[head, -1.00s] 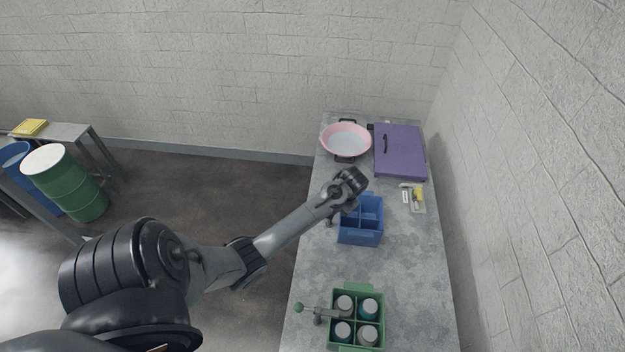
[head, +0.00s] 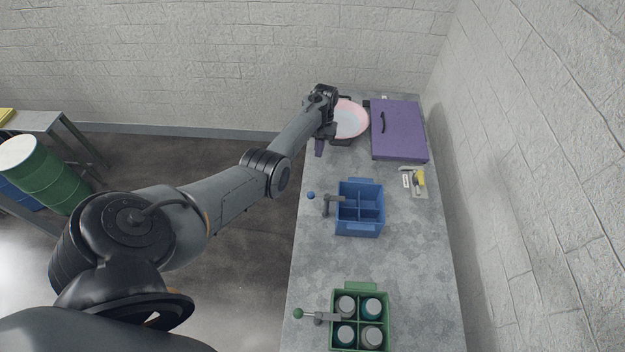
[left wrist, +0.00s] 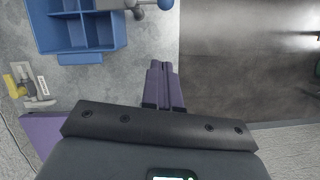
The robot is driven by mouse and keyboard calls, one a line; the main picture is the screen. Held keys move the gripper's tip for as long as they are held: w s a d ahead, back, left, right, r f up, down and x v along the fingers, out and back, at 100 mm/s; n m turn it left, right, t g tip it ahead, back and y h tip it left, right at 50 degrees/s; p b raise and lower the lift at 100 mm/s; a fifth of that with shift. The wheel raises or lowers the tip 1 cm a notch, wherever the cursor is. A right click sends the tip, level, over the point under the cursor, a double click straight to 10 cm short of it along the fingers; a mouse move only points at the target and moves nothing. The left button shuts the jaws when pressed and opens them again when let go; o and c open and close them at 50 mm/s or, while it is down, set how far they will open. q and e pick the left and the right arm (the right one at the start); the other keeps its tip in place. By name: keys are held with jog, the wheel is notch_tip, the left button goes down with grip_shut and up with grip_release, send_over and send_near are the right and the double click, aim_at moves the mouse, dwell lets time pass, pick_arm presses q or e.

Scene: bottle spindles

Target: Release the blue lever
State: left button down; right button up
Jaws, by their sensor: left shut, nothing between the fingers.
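The blue lever (head: 311,195), a grey arm with a blue ball knob, sticks out to the left of the blue crate (head: 360,228). Its knob (left wrist: 165,4) also shows at the top edge of the left wrist view. The blue crate has compartments that look empty. In the left wrist view the closed fingertips (left wrist: 161,63) point toward the lever side. My right gripper is not in view.
A green crate (head: 360,287) with several bottles and its own green-knobbed lever (head: 299,313) stands at the front. A small yellow-and-white item (head: 414,180) lies right. The grey table between the crates is clear.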

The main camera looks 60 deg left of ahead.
aim_at(326, 196)
pick_arm(q)
jog(key=shift+f, duration=0.15)
pick_arm(e)
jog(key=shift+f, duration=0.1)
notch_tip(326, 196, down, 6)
jog(key=b, duration=0.6)
pick_arm(q)
jog(key=s+d+f+p, duration=0.2)
jog(key=f, duration=0.3)
jog(key=s+d+f+p, duration=0.2)
jog(key=d+f, duration=0.1)
jog(key=f, duration=0.2)
jog(key=shift+s, duration=0.35)
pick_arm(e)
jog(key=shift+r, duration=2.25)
pick_arm(q)
jog(key=shift+s+d+n+p, duration=0.1)
jog(key=shift+s+n+p, duration=0.05)
jog(key=shift+n+p, duration=0.3)
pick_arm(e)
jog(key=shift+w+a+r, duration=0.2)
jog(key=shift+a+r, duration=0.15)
